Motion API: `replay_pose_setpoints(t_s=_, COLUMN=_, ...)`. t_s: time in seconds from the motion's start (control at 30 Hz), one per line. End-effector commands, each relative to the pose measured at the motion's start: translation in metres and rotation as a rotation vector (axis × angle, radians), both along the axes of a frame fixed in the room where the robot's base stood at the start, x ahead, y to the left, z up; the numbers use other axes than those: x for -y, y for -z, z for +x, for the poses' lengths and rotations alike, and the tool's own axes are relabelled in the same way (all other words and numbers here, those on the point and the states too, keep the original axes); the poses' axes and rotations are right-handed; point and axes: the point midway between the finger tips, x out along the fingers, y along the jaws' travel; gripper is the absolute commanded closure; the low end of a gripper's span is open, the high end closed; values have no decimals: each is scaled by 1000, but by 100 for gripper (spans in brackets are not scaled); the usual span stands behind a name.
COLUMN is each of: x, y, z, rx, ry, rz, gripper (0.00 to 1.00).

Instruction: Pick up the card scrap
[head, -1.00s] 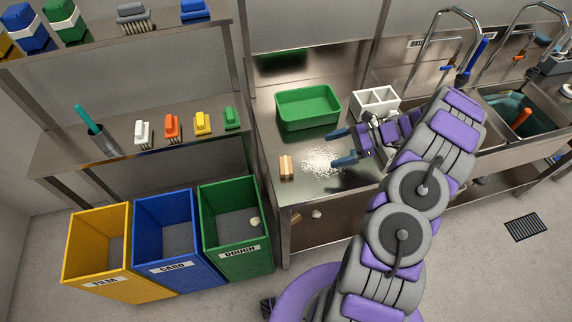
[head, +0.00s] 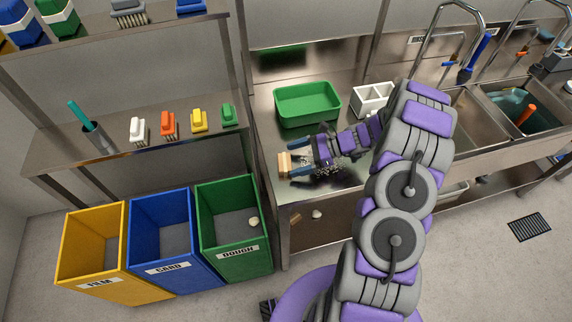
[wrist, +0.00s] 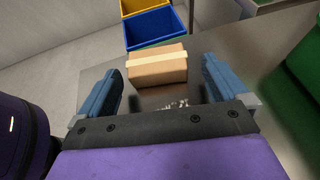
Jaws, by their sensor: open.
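The card scrap looks like a small brown cardboard block (head: 284,164) with a paler strip, lying near the left front of the steel table (head: 262,120). In the wrist view the card scrap (wrist: 157,68) lies ahead, between the lines of the two blue fingers. My gripper (head: 296,162) is open, low over the table, with its fingertips at the scrap's right side in the head view. In the wrist view my gripper (wrist: 160,85) has a finger on each side, with gaps to the scrap. Whether a finger touches it I cannot tell.
White crumbs (head: 345,170) lie under my gripper. A green tray (head: 308,122) and a white divided box (head: 372,112) stand behind. Yellow FILM (head: 97,286), blue CARD (head: 168,270) and green DOUGH (head: 240,256) bins stand on the floor at left. The sinks are at right.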

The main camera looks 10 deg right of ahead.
Motion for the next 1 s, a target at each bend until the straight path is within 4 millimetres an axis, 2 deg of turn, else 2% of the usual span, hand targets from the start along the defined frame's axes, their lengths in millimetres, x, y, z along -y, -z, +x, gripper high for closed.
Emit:
replay_pose_setpoints(t_s=0.1, x=-20, y=8, z=-1, rx=-2, ry=-4, rz=-2, gripper=0)
replay_pose_setpoints(t_s=0.2, x=-32, y=12, z=2, rx=-1, ry=-3, rz=-3, gripper=0)
replay_pose_setpoints(t_s=0.53, x=-36, y=13, z=4, rx=0, ry=0, rz=-1, gripper=0)
replay_pose_setpoints(t_s=1.0, x=-37, y=14, z=4, rx=-1, ry=-1, rz=-2, gripper=44)
